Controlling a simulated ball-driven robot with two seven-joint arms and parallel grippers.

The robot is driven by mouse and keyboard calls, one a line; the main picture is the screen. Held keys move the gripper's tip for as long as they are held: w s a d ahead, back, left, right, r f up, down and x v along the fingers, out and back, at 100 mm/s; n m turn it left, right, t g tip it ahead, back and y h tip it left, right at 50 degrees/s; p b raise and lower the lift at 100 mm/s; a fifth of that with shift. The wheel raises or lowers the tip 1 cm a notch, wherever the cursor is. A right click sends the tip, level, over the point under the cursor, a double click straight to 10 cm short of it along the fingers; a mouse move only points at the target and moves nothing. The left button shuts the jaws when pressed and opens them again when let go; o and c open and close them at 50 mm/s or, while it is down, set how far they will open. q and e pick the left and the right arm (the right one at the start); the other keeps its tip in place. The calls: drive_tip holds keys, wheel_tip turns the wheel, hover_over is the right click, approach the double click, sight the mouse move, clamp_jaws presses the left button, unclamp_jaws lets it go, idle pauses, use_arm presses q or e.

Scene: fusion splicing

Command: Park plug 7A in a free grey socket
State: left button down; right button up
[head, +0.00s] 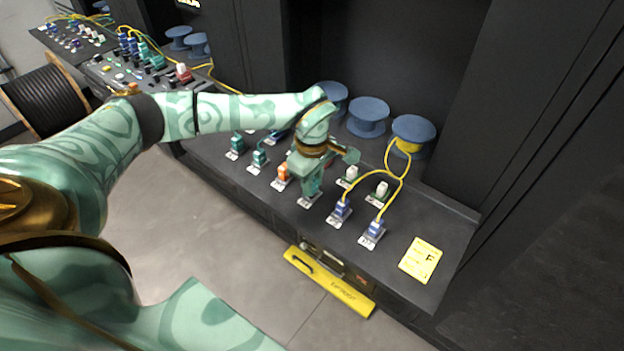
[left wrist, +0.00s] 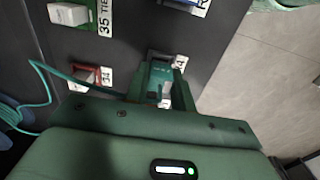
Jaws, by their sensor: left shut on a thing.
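My left gripper (head: 309,188) is over the front row of the dark panel, between an orange plug (head: 283,173) and a blue plug (head: 341,210). In the left wrist view the fingers (left wrist: 160,88) are shut on a teal plug (left wrist: 158,78). The plug is at a labelled socket position, but I cannot tell whether it is seated. Its marking is too small to read, so I cannot confirm it is 7A. The fingers hide much of the socket under it. A red socket (left wrist: 84,79) labelled 34 lies to its left. My right gripper is not in view.
Two teal plugs (head: 259,157), white plugs (head: 381,190) and another blue plug (head: 374,231) stand close by. Yellow cables loop from the blue plugs to a blue spool (head: 414,128). A yellow card (head: 421,260) lies at the right end. A teal cable (left wrist: 43,98) hangs left.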

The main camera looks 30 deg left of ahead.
use_arm(q)
drive_tip(key=shift+r, duration=0.1)
drive_tip(key=shift+f, duration=0.6)
idle(0.3)
drive_tip(key=c, duration=1.1)
unclamp_jaws()
drive_tip(key=shift+r, duration=0.15)
wheel_tip(320, 180, up, 16)
drive_tip(key=p, duration=0.2)
drive_tip(key=shift+p, duration=0.35)
